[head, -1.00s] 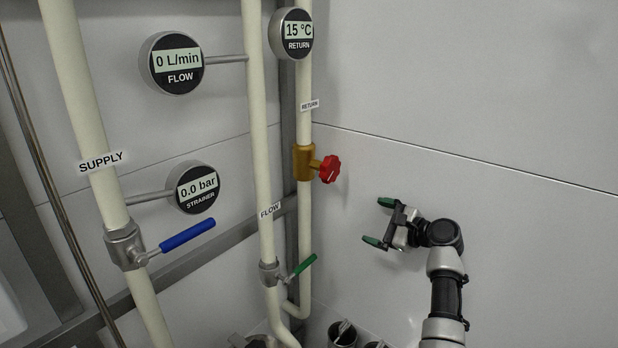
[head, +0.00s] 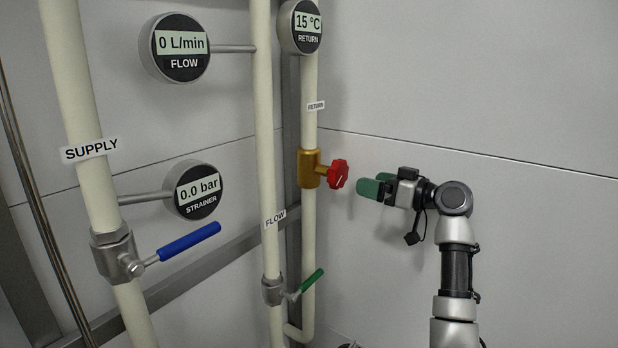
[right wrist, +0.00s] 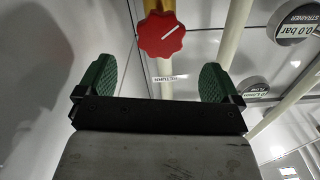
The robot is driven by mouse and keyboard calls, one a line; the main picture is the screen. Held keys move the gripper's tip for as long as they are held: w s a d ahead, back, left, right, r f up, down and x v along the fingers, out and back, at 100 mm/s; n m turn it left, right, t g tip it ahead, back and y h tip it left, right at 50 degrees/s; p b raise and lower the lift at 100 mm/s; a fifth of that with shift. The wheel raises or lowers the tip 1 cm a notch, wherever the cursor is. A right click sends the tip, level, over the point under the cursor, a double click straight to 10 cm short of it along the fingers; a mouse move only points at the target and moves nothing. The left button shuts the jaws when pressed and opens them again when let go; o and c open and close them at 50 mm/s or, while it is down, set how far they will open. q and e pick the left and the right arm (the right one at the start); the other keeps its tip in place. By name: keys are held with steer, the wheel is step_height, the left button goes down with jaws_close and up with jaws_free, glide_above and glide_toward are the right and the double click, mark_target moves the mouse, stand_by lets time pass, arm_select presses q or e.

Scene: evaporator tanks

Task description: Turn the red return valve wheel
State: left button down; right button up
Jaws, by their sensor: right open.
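The red return valve wheel (head: 338,173) sits on a brass valve body (head: 308,168) on the pipe labelled RETURN. My right gripper (head: 372,188) is just to the right of the wheel in the head view, apart from it, with its green fingers pointing left towards it. In the right wrist view the red wheel (right wrist: 161,36) with a white line on its face shows ahead, between and beyond the two spread green fingers (right wrist: 158,82). The right gripper is open and empty. My left gripper is not in view.
To the left are the FLOW pipe with a green lever (head: 312,281) and the SUPPLY pipe with a blue lever (head: 189,241). The wall to the right of the wheel is bare.

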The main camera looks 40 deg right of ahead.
mark_target(342, 173)
steer(key=p+x, duration=0.1)
steer(key=x, duration=0.2)
steer(key=p+x, duration=0.2)
steer(key=x, duration=0.1)
steer(key=p+x, duration=0.1)
steer(key=x, duration=0.2)
steer(key=shift+w+a+r+p, duration=0.1)
steer(key=shift+w+r+p, duration=0.05)
steer(key=shift+r+p, duration=0.2)
steer(key=shift+w+a+f, duration=0.15)
steer(key=shift+w+f, duration=0.1)
steer(key=shift+w, duration=0.3)
steer(key=c, duration=0.9)
steer(key=shift+m, duration=1.4)
